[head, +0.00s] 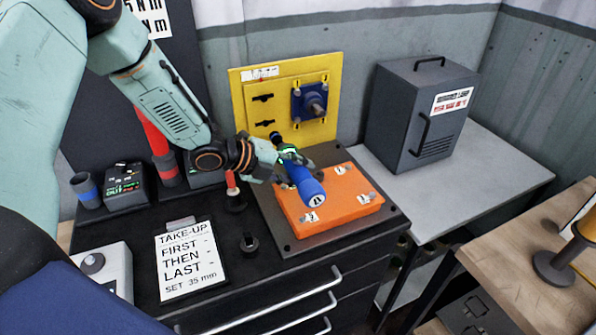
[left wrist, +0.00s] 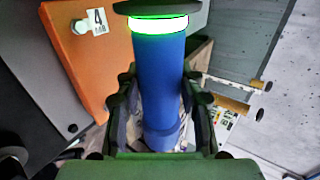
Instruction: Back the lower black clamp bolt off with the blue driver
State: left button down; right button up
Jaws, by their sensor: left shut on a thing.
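My left gripper (head: 283,163) is shut around the blue driver (head: 306,185), whose thick blue end is towards me and tilts down to the right. The driver's dark tip end points up-left towards the yellow panel (head: 327,133); I cannot tell whether it touches anything. In the left wrist view the blue handle (left wrist: 161,75) stands between the fingers (left wrist: 158,120), with a lit green ring and a black disc at its top. Two black fittings, an upper one (head: 263,97) and a lower one (head: 264,123), sit on the panel's left part. My right gripper is not in view.
An orange box (head: 345,212) with numbered tags lies on a dark plate below the driver. A blue block with a grey shaft (head: 316,103) is on the panel. A sign card (head: 187,262) and red tool (head: 232,185) are left. A grey cabinet (head: 420,110) stands right.

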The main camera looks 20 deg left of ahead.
pick_arm(q)
jog(key=shift+w+a+r+p, duration=0.15)
jog(key=shift+w+a+p, duration=0.2)
jog(key=shift+w+a, duration=0.45)
jog(key=shift+w+a+p, duration=0.4)
jog(key=shift+w+a, duration=0.4)
jog(key=shift+a, duration=0.15)
jog(key=shift+w+a, duration=0.25)
jog(key=shift+a, duration=0.2)
